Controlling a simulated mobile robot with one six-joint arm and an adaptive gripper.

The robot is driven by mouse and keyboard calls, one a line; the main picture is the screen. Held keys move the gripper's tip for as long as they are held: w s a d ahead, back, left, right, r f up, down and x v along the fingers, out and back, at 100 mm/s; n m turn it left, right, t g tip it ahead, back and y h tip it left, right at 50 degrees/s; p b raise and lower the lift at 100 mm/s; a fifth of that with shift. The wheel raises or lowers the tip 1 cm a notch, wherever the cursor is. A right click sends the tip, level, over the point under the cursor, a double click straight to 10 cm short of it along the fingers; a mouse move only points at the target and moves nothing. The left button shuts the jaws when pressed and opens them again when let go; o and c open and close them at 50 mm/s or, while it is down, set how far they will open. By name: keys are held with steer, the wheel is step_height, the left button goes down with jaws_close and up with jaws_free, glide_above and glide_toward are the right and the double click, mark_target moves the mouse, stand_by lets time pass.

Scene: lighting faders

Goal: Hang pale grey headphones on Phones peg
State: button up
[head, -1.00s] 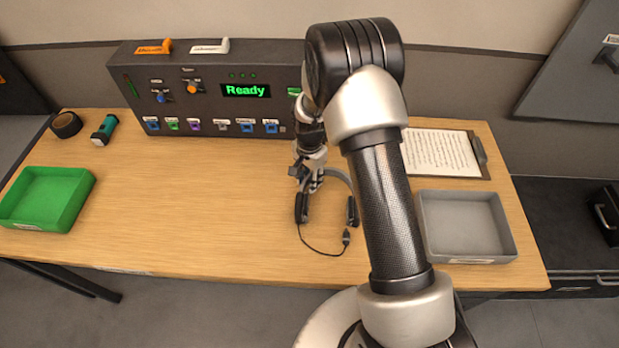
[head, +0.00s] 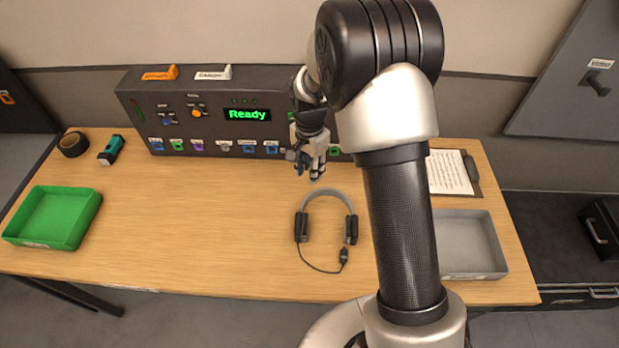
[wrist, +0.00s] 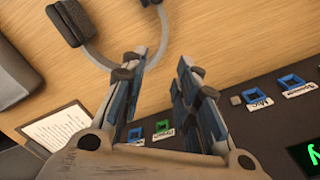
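The pale grey headphones with dark ear cups (head: 301,228) lie flat on the wooden table, band towards the console, cable curling towards the front edge. My gripper (head: 315,174) is above the table, just beyond the band on the console side, apart from the headphones. In the wrist view my gripper (wrist: 160,72) is open with nothing between its fingers; an ear cup (wrist: 68,24) and part of the band show past the left finger. A dark peg (head: 597,84) sits on the grey panel at the right under a label that seems to read "Video". I see no peg readable as Phones.
A dark console (head: 215,95) with a green "Ready" display stands along the table's back. A green tray (head: 52,240) is at the left, a grey tray (head: 480,276) and clipboard (head: 455,172) at the right. The left-middle table (head: 190,235) is clear.

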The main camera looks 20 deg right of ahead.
steer(key=s+r+n+t, duration=0.1)
steer(key=s+r+n, duration=0.1)
steer(key=s+r, duration=0.5)
steer(key=s+r+n+t, duration=0.1)
steer(key=s+r+n, duration=0.1)
steer(key=r, duration=0.9)
steer(key=s+r+n+t, duration=0.1)
steer(key=s+r+n, duration=0.2)
steer(key=s, duration=0.7)
steer(key=s+r+n+t, duration=0.1)
steer(key=s+r+n, duration=0.2)
steer(key=s, duration=0.6)
steer(key=shift+s+a+n+t, duration=0.35)
steer(key=shift+a+n, duration=0.1)
steer(key=shift+n, duration=0.15)
